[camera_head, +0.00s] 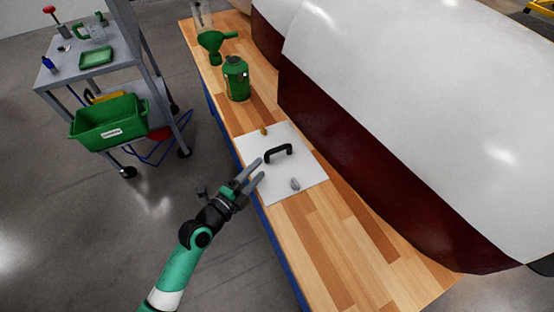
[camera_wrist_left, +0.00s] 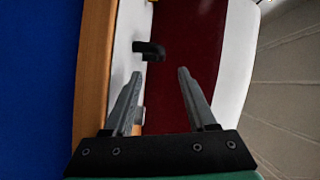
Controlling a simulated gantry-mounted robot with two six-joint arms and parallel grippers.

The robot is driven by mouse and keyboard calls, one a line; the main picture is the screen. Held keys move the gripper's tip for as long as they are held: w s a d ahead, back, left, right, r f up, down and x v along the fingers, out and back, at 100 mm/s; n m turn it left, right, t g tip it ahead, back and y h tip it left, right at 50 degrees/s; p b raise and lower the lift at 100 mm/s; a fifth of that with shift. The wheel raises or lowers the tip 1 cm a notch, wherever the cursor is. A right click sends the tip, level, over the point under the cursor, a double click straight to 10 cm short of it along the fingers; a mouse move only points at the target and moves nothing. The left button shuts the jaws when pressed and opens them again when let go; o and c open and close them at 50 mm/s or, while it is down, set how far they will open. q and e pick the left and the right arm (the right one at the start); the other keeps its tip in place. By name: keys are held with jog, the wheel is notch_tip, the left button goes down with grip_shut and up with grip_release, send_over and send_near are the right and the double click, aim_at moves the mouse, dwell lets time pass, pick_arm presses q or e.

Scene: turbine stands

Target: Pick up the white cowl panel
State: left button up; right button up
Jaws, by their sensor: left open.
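The white cowl panel (camera_head: 294,181) lies flat on the wooden workbench, with a black handle (camera_head: 278,153) standing up from its middle. A small brass-coloured part (camera_head: 264,131) is at its far edge and a grey knob (camera_head: 295,184) is near its front. My left gripper (camera_head: 257,170) is open and empty over the panel's left edge, short of the handle. In the left wrist view the handle (camera_wrist_left: 150,51) is ahead of my open fingers (camera_wrist_left: 160,73), nearer the left finger, with a strip of the white panel (camera_wrist_left: 122,52) behind. My right gripper is not in view.
The wooden bench (camera_head: 330,230) has free room in front of the panel. A green canister (camera_head: 236,80) and green funnel (camera_head: 213,42) stand farther back. A large white and dark red turbine body (camera_head: 390,110) borders the right. A grey cart (camera_head: 100,75) with a green bin (camera_head: 108,121) stands left.

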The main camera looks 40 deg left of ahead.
aim_at(278, 147)
pick_arm(q)
jog(key=w, duration=0.5)
jog(key=shift+w+a+f, duration=0.2)
jog(key=shift+w+a, duration=0.15)
jog(key=shift+w, duration=0.05)
jog(key=shift+w+a+f+b, duration=0.1)
jog(key=shift+w+a+b, duration=0.15)
jog(key=shift+w, duration=0.65)
jog(key=shift+w+a+f+b, duration=0.15)
jog(key=shift+w+b, duration=0.15)
jog(key=shift+w, duration=0.55)
jog(key=shift+w+a+b, duration=0.2)
jog(key=shift+w+b, duration=0.05)
jog(key=shift+w, duration=0.65)
jog(key=shift+s, duration=0.1)
jog(key=shift+c, duration=0.2)
grip_shut()
jog(key=shift+r, duration=0.1)
